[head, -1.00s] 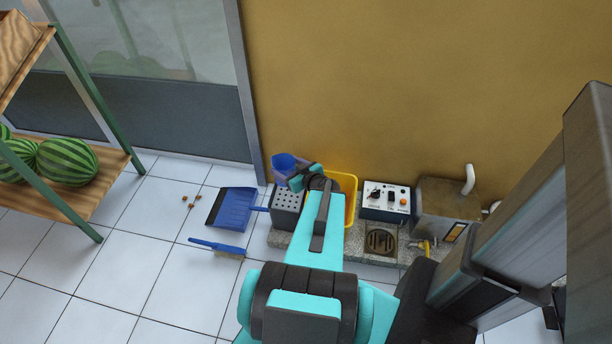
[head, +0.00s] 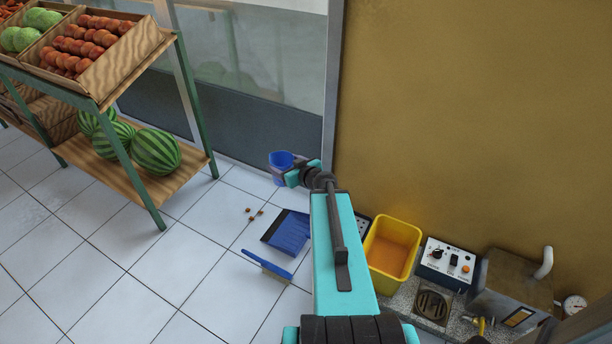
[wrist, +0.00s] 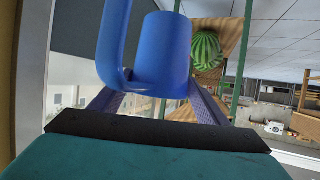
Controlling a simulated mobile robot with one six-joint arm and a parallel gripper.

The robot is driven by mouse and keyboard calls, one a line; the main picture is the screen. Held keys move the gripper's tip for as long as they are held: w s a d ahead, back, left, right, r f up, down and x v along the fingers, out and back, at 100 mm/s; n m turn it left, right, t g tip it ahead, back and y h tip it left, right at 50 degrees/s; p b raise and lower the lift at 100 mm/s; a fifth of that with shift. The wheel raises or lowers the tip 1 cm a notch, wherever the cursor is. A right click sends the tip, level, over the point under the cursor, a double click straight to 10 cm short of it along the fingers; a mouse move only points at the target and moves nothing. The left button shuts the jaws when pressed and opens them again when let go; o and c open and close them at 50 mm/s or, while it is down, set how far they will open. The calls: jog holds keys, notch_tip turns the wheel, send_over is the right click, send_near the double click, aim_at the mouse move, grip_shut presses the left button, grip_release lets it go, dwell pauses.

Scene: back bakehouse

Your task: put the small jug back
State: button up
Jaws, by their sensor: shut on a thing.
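The small blue jug (head: 281,166) is held in my gripper (head: 296,172), up in front of the glass partition and the tiled floor in the head view. In the wrist view the jug (wrist: 163,52) fills the upper middle, with its handle on the left. The two fingers of my gripper (wrist: 160,102) reach to either side of it. The jaws are shut on it. Where the fingers touch the jug is partly hidden.
A green-framed rack (head: 150,205) with watermelons (head: 157,152) and crates of produce stands at the left. A blue dustpan (head: 288,232), a brush (head: 268,266) and brown bits lie on the floor. A yellow tub (head: 393,247) and a control box (head: 446,264) stand by the wall.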

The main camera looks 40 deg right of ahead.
jog(key=w+a+r, duration=0.5)
jog(key=a+r, duration=0.5)
jog(key=a, duration=0.2)
jog(key=w+a+r+n+y, duration=0.1)
jog(key=w+a+r, duration=0.5)
jog(key=a+r, duration=0.4)
jog(key=w+a+r, duration=0.6)
jog(key=a+r, duration=0.5)
jog(key=a, duration=0.3)
jog(key=shift+a+n+y, duration=0.2)
jog(key=shift+n+y, duration=0.1)
jog(key=shift+f, duration=0.1)
